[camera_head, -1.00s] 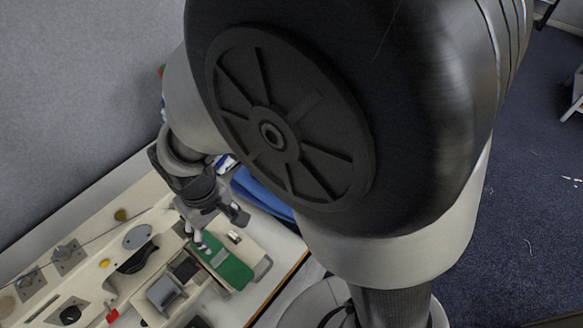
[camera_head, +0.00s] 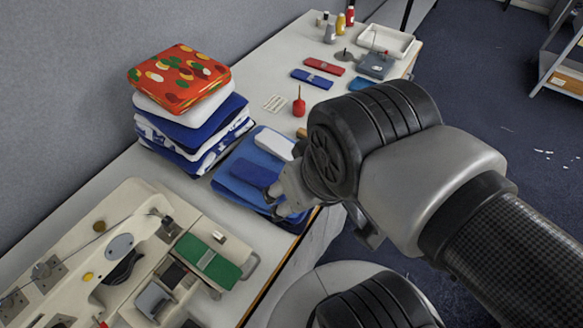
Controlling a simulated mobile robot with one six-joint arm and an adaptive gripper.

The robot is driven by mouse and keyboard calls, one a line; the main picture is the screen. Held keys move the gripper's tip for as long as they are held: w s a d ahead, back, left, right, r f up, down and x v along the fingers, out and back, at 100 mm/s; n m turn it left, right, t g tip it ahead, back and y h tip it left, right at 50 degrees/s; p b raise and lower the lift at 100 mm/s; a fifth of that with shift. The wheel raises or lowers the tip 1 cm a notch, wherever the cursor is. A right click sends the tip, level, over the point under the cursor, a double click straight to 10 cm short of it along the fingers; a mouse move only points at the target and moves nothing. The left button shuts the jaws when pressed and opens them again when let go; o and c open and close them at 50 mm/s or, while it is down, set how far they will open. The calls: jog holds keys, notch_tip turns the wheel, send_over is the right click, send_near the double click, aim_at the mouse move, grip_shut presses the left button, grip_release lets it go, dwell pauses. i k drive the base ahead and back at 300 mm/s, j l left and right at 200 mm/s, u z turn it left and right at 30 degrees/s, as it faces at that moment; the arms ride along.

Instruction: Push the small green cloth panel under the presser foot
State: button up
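The small green cloth panel (camera_head: 222,272) lies flat on the pale bed of the sewing machine (camera_head: 70,240), at lower left, with a small grey mark or piece near its middle. Its upper left end is close to the machine's head (camera_head: 150,208). The presser foot is too small to make out, so I cannot tell whether the panel's end is under it. My gripper (camera_head: 277,201) is up and to the right of the panel, apart from it, above or close to folded blue cloth. Its two dark fingertips look apart, with nothing seen between them.
Folded blue cloth (camera_head: 240,172) lies beneath my gripper. A stack of folded fabrics (camera_head: 185,115) stands behind it. A red-handled tool (camera_head: 299,103), a blue case (camera_head: 312,78), a red case (camera_head: 325,65), bottles (camera_head: 350,17) and a white tray (camera_head: 388,40) are farther along the table.

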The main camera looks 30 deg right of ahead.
aim_at(220, 271)
jog(key=u, duration=1.6)
jog(key=k+j, duration=0.05)
